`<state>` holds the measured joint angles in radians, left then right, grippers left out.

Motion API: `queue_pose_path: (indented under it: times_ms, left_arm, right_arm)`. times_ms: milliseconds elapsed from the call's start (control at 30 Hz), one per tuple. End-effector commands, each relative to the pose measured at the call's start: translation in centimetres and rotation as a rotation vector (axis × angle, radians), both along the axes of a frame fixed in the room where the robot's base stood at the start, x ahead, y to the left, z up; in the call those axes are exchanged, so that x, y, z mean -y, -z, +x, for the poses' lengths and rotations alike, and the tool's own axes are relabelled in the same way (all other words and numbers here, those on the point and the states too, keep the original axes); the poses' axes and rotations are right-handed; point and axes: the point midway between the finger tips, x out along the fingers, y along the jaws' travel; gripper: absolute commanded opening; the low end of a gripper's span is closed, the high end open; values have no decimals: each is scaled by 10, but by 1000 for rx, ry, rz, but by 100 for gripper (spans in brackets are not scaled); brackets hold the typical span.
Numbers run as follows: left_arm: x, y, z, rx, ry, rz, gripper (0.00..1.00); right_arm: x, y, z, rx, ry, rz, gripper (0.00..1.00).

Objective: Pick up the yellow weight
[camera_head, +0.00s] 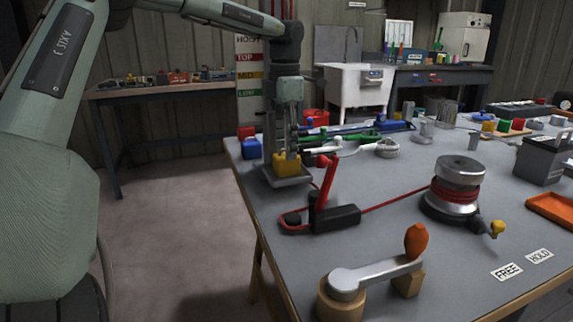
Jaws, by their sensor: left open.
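The yellow weight (286,164) is a small block on a grey base plate (288,181) near the left edge of the bench. Upright grey metal parts stand over it. My left arm comes over from the left and bends down there. My left gripper (289,135) is open, pointing down just above the weight. Its fingers blend with the grey uprights, so I cannot tell whether they touch the weight. My right gripper is not in view.
A red rope runs from a black-and-red fitting (338,216) to a silver winch (458,183). A crank with an orange handle (416,241) stands in front. A blue block (251,148) is left of the weight.

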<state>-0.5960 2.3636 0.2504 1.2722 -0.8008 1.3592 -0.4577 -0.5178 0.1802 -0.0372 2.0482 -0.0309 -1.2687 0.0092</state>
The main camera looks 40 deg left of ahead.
Motion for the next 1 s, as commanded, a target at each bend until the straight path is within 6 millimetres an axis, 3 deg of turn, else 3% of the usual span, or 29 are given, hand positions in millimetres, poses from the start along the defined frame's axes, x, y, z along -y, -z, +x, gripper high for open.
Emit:
queue_pose_path:
  times_ms: [233,567,900,1000]
  left_arm:
    - [0,40,-1,-4,0,-1,50]
    - [0,45,-1,-1,0,-1,49]
    - [0,45,-1,-1,0,-1,7]
    - [0,45,-1,-1,0,-1,0]
  right_arm:
    - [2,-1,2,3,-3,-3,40]
    - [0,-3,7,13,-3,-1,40]
    - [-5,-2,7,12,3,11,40]
    - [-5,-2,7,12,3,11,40]
